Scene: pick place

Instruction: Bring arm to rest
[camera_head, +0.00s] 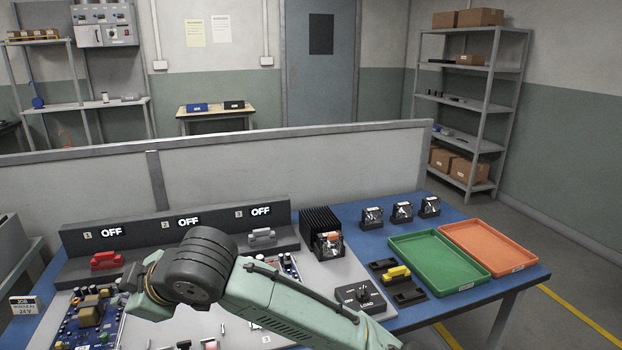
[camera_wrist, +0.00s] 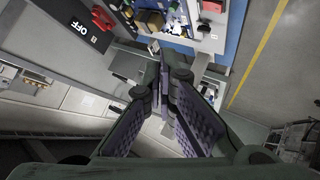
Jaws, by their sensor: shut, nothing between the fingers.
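My arm (camera_head: 265,300) reaches in from the bottom right of the head view, bent above the left half of the workbench. My gripper (camera_wrist: 170,62) shows in the wrist view with its two dark, ribbed fingers together at the tips and nothing between them. It is clear of the bench surface, pointing past the bench edge. In the head view I cannot make out the fingers. The arm hides part of the grey work panel and the boards behind it.
The blue bench holds a green tray (camera_head: 416,281), an orange tray (camera_head: 505,262), a yellow-handled part (camera_head: 397,274), a LOAD box (camera_head: 360,298), a finned black block (camera_head: 321,222) and a circuit board (camera_head: 85,320). Three OFF displays line the back. A grey partition (camera_head: 300,162) stands behind.

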